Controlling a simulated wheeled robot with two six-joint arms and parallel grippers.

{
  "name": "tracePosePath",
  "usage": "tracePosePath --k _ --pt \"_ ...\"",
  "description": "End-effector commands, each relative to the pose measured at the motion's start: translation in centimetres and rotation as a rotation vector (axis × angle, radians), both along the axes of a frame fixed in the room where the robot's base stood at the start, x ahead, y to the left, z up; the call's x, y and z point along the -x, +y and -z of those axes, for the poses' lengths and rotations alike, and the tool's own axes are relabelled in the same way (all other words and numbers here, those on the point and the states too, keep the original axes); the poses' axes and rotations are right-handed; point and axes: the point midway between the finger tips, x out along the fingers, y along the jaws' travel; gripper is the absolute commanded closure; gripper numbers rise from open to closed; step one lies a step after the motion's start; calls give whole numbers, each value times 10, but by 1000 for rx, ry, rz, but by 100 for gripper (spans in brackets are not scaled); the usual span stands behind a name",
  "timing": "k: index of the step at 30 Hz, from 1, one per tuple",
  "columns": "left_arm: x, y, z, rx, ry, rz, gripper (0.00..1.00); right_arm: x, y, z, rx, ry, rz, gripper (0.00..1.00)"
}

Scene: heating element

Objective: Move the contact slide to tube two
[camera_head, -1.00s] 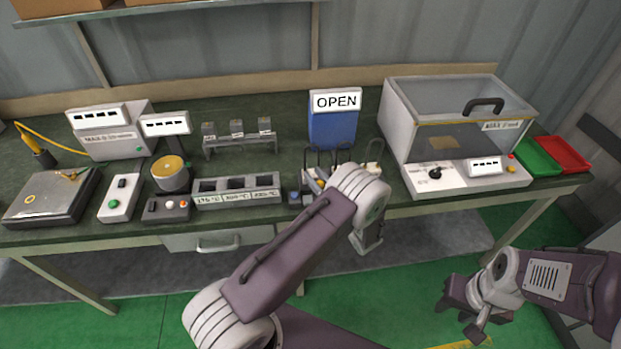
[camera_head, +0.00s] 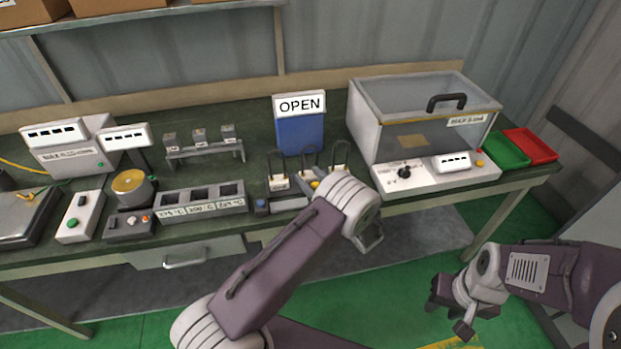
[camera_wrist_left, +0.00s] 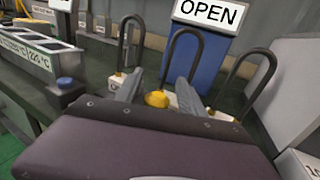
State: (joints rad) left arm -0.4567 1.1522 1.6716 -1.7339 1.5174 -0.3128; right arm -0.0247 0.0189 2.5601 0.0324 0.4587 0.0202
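Three dark U-shaped tubes stand in a row on white blocks: left (camera_head: 269,165), middle (camera_head: 304,152), right (camera_head: 333,152). They also show in the left wrist view, with the middle tube (camera_wrist_left: 201,42) ahead. The yellow knob (camera_wrist_left: 156,99), apparently the contact slide's, shows in front of the tubes, left of the middle tube's base in that view. It is partly visible in the head view (camera_head: 314,184). My left gripper (camera_wrist_left: 157,88) is open, its fingers appearing either side of the knob; contact is unclear. My arm hides it in the head view. My right gripper (camera_head: 450,312) hangs open and empty before the bench.
A blue box with an OPEN sign (camera_head: 299,105) stands behind the tubes. A clear-lidded case (camera_head: 420,130) is close on their right, and a labelled three-slot block (camera_head: 200,203) on their left. Green (camera_head: 507,150) and red (camera_head: 530,146) trays lie far right.

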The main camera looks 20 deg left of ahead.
Motion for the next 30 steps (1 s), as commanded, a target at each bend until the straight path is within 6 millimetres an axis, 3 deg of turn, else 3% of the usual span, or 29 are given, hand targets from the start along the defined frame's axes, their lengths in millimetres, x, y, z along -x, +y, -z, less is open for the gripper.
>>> tracePosePath --k 5,18,30 --pt "2 -4 0 0 0 2 53 0 0 1 0 0 0 64" --pt "49 -71 1 -1 0 2 53 0 0 9 0 0 0 64" --pt "53 -75 0 -1 0 0 53 0 0 8 0 0 0 64"
